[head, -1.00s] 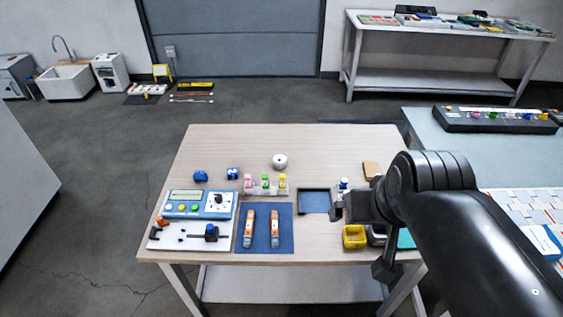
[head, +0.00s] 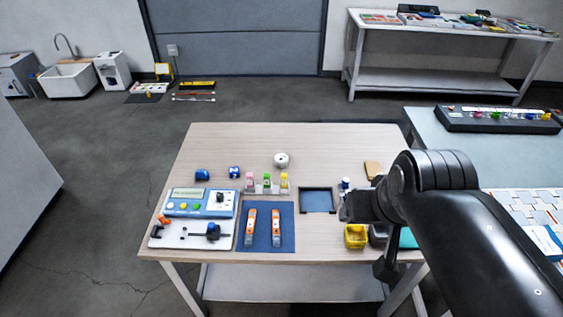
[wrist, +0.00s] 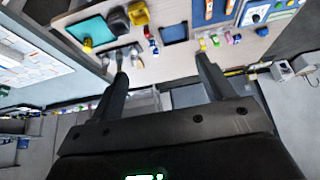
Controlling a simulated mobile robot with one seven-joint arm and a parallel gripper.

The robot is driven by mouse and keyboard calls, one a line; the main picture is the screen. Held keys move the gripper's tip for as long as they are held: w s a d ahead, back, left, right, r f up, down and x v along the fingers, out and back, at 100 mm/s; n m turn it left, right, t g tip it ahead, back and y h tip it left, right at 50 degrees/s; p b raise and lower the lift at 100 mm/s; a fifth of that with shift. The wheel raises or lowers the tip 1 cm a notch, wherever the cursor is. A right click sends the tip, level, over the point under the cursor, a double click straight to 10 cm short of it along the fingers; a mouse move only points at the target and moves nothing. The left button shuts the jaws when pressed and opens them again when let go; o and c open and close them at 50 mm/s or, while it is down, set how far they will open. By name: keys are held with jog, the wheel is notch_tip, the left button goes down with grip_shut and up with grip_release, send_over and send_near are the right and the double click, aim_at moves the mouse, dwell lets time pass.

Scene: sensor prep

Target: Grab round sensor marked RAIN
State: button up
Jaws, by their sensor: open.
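A round white device with a dark centre (head: 281,160) stands at the back middle of the wooden table. Two small blue devices, one at the left (head: 203,174) and one beside it (head: 234,172), stand at the back left. No RAIN marking is readable on any of them. My gripper (head: 343,208) is over the right part of the table, to the right of the dark blue square tray (head: 318,201) and away from these devices. In the wrist view my gripper (wrist: 161,66) has its two fingers spread, with nothing between them.
Orange-and-grey sticks (head: 250,227) lie on a blue mat (head: 263,241). A row of small coloured-top bottles (head: 267,183) stands behind it. A control panel (head: 184,210) is at the left, a yellow bin (head: 356,236) near my gripper. The back middle of the table is mostly clear.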

jog(key=shift+w, duration=0.1)
send_over(282, 157)
jog(key=s, duration=0.5)
notch_tip(282, 157, down, 24)
jog(key=f, duration=0.1)
jog(key=shift+g, duration=0.4)
jog(key=x, duration=0.5)
jog(key=shift+w+d+r, duration=0.1)
jog(key=shift+w+d, duration=0.1)
jog(key=shift+d, duration=0.05)
jog(key=shift+a+x, duration=0.2)
jog(key=shift+x, duration=1.25)
jog(key=shift+a+x, duration=0.15)
jog(key=shift+x, duration=1.3)
jog(key=shift+w, duration=0.1)
